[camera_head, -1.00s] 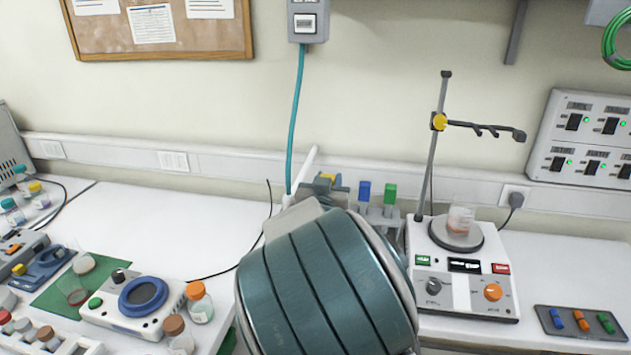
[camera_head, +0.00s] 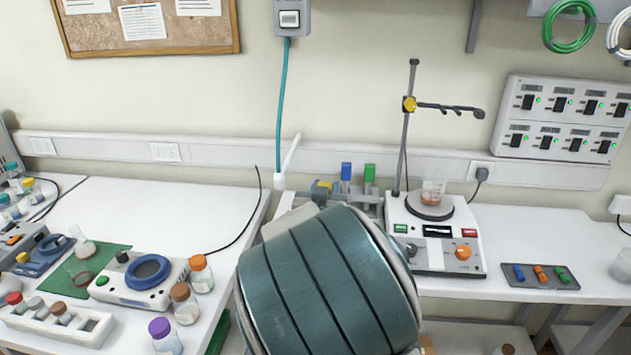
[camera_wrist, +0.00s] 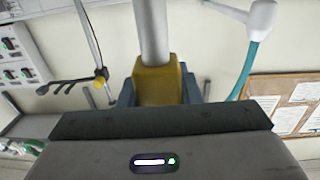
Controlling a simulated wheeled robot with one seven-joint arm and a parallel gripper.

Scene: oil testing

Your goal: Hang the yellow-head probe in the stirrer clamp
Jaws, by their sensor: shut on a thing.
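My gripper (camera_wrist: 157,93) is shut on the yellow-head probe, with its blue-grey fingers on both sides of the yellow head (camera_wrist: 157,84). The probe's grey stem (camera_wrist: 152,30) runs away from the fingers in the wrist view. In the head view my arm hides most of the probe, but a bit of yellow (camera_head: 322,186) shows above it. The stirrer (camera_head: 435,235) stands to the right, with an upright rod and a dark clamp arm (camera_head: 448,107) reaching right from a yellow boss. The clamp also shows at left in the wrist view (camera_wrist: 68,86), apart from the probe.
Blue (camera_head: 346,171) and green (camera_head: 369,172) heads stand in a rack left of the stirrer. A beaker (camera_head: 432,190) sits on the stirrer plate. Bottles and instruments crowd the left bench (camera_head: 190,220).

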